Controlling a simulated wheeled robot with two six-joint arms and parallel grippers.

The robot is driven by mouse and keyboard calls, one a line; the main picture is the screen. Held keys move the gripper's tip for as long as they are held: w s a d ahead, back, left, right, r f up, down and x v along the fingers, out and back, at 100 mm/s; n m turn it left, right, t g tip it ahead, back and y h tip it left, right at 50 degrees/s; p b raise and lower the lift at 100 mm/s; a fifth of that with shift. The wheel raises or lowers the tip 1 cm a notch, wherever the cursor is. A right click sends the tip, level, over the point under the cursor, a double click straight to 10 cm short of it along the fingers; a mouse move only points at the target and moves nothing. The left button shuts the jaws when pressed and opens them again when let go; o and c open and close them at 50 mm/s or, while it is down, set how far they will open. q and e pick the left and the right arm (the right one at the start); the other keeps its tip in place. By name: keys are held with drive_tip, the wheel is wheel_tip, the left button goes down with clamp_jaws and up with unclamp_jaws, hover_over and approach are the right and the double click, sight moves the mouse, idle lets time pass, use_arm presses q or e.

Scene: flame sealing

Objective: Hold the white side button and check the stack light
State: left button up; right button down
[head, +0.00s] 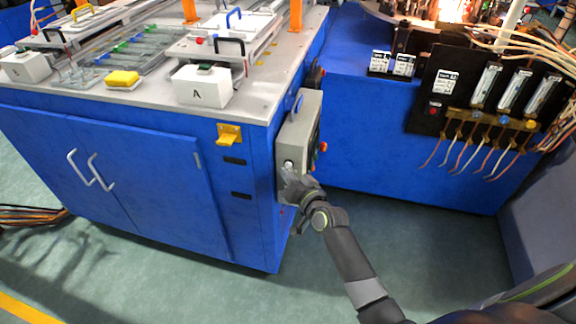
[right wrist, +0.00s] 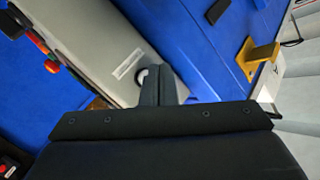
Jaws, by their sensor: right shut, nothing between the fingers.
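The grey control box (head: 304,125) is mounted on the end of the blue cabinet. The white side button (head: 288,164) is on the box's narrow face, near its lower end. My right gripper (head: 287,176) is shut and empty, with its fingertips at the button. In the right wrist view the closed fingers (right wrist: 158,74) overlap the white button (right wrist: 141,76), so part of it is hidden. I cannot tell whether they press it or stop just short. My left gripper is not in view. I cannot make out a stack light in either view.
Red and green knobs (head: 322,146) stick out from the box's front face. A yellow bracket (head: 229,134) juts from the cabinet left of it. A second blue cabinet (head: 400,150) with gauges and hoses stands right. Green floor (head: 420,235) between them is open.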

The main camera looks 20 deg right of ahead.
drive_tip(key=s+a, duration=0.1)
drive_tip(key=s, duration=0.1)
drive_tip(key=s+a, duration=0.2)
drive_tip(key=shift+s, duration=0.1)
idle(0.3)
drive_tip(key=shift+d, duration=0.1)
drive_tip(key=s+d+f+n+g+h, duration=0.1)
drive_tip(key=s+d+f+g, duration=0.15)
drive_tip(key=s+f, duration=0.55)
drive_tip(key=s+d+f+g+h+p, duration=0.1)
drive_tip(key=s+d+f+g, duration=0.15)
drive_tip(key=f, duration=0.95)
drive_tip(key=s+d+f+n+g+h, duration=0.1)
drive_tip(key=s+d+f+g, duration=0.15)
drive_tip(key=s+f, duration=0.55)
drive_tip(key=s+d+f+n+g, duration=0.1)
drive_tip(key=s+f, duration=0.4)
drive_tip(key=s, duration=0.5)
drive_tip(key=s+d+f+g, duration=0.3)
drive_tip(key=s+f+g, duration=0.1)
drive_tip(key=s, duration=0.6)
drive_tip(key=s+d+f+n+g+h, duration=0.1)
drive_tip(key=s+d+f+g, duration=0.1)
drive_tip(key=s+f, duration=0.4)
drive_tip(key=s, duration=0.5)
drive_tip(key=shift+n+p, duration=0.3)
